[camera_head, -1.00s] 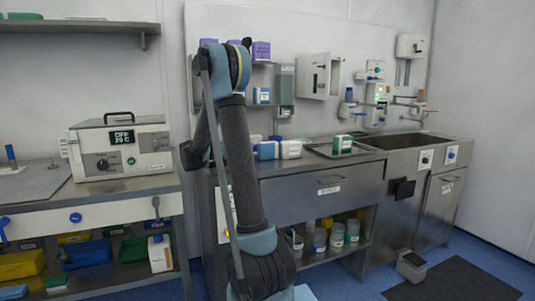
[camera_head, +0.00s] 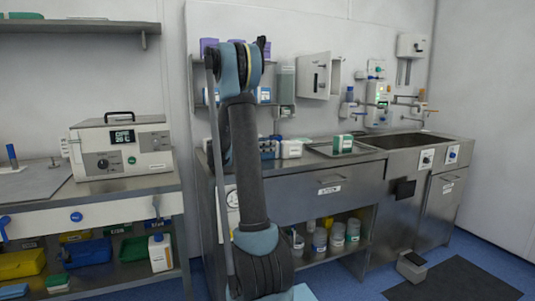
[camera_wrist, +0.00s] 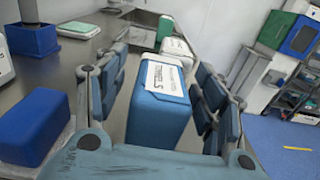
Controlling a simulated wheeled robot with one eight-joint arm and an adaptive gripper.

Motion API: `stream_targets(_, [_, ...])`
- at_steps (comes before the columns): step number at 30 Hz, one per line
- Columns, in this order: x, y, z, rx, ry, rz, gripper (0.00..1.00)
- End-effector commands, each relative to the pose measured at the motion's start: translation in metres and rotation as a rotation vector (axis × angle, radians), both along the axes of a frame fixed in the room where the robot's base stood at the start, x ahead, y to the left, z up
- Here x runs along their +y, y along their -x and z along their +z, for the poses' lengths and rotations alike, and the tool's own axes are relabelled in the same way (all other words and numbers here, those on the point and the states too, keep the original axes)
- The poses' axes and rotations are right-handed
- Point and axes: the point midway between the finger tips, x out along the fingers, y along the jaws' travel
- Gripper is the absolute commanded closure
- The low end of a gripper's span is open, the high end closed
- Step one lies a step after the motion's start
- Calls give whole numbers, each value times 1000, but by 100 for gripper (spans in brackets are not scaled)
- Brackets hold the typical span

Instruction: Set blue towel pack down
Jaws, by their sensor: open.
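The blue towel pack (camera_wrist: 158,118), with a white label on top, sits between the fingers of my gripper (camera_wrist: 163,70) in the wrist view. My gripper is open, with a padded finger on each side of the pack. The pack appears to stand on the steel counter (camera_wrist: 116,122); its lower edge is hidden by my gripper. In the head view my arm covers most of this spot, and only bits of blue show beside it above the counter.
A blue block (camera_wrist: 32,125) stands at the left in the wrist view. The sink (camera_head: 405,141) lies to the right.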

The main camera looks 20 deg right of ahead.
Motion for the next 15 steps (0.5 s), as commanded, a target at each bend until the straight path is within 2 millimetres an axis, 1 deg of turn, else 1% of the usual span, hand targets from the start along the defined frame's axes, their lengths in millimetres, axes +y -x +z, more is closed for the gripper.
stream_targets(1, [-5,0,0,0,0,-1,37])
stream_targets(3, [-8,0,0,0,0,0,37])
stream_targets(8, [-7,0,0,0,0,1,37])
stream_targets(9, [-7,0,0,0,0,1,41])
stream_targets(11, [-7,0,0,0,0,1,55])
stream_targets(12, [-7,0,0,0,0,1,64])
stream_targets(14, [-7,0,0,0,0,1,77])
stream_targets(15, [-7,0,0,0,0,1,87])
